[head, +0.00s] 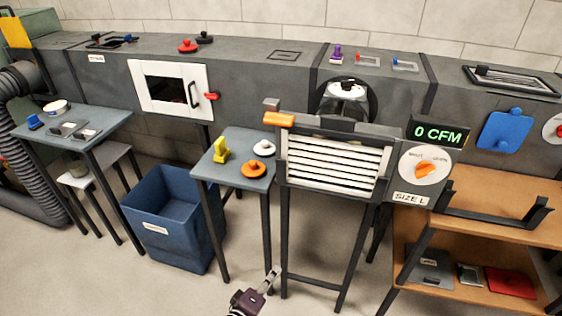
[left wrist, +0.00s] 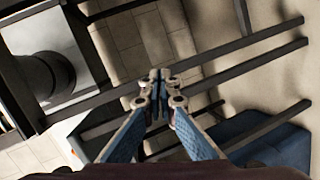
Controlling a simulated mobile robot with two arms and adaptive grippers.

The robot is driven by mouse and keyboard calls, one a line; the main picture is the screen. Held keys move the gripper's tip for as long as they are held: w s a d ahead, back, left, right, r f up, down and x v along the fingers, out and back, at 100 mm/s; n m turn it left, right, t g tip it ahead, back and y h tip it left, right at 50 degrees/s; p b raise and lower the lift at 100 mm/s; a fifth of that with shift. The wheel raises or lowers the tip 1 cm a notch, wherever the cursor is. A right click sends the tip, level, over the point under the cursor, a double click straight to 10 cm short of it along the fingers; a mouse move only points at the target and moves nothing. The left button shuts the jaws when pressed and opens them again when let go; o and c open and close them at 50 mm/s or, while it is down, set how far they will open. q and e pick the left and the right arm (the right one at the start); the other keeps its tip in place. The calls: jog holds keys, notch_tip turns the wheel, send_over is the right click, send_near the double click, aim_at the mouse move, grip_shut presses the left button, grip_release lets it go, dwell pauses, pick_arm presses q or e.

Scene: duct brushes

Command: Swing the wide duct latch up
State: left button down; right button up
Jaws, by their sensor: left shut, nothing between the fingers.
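On the long grey duct, a white framed door (head: 143,99) with a dark window and black handle is shut, or nearly so. A small red latch (head: 211,96) sits at its right edge and lies roughly level. An orange handle (head: 279,120) also lies level at the upper left of the white louvre unit; no label shows which is the wide duct latch. My left gripper (head: 274,277) is low over the floor, below and in front of the small table, far from both. In the left wrist view its fingertips (left wrist: 160,76) meet, with nothing held. My right gripper is out of view.
A small grey table (head: 231,176) with yellow, orange and white pieces stands before the duct. A blue bin (head: 172,253) stands left of it. The louvre unit (head: 333,167) on dark legs and a wooden shelf (head: 508,203) are to the right. Front floor is clear.

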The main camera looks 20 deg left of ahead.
aim_at(278, 119)
pick_arm(q)
jog(key=w+d+r+n+t+b, duration=0.1)
jog(key=w+r+n+t+b, duration=0.3)
jog(key=r, duration=0.5)
jog(key=w+d+r+n+t+b, duration=0.1)
jog(key=w+r+n+t+b, duration=0.15)
jog(key=r+n, duration=0.4)
jog(key=s+a+r+n+t+y+b, duration=0.1)
jog(key=s+r+n+t+b, duration=0.1)
jog(key=r+n, duration=0.4)
jog(key=s+a+r+n+t+y+b, duration=0.1)
jog(key=s+r+n+t+y+b, duration=0.1)
jog(key=r+n, duration=0.5)
notch_tip(278, 119, up, 4)
jog(key=s+t+b, duration=0.1)
jog(key=t+b, duration=0.1)
jog(key=shift+s+b, duration=0.35)
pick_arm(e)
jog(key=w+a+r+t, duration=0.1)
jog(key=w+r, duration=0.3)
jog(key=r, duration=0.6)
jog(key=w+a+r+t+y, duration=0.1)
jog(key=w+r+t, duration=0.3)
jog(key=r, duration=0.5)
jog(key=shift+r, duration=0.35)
pick_arm(q)
jog(key=shift+r, duration=0.1)
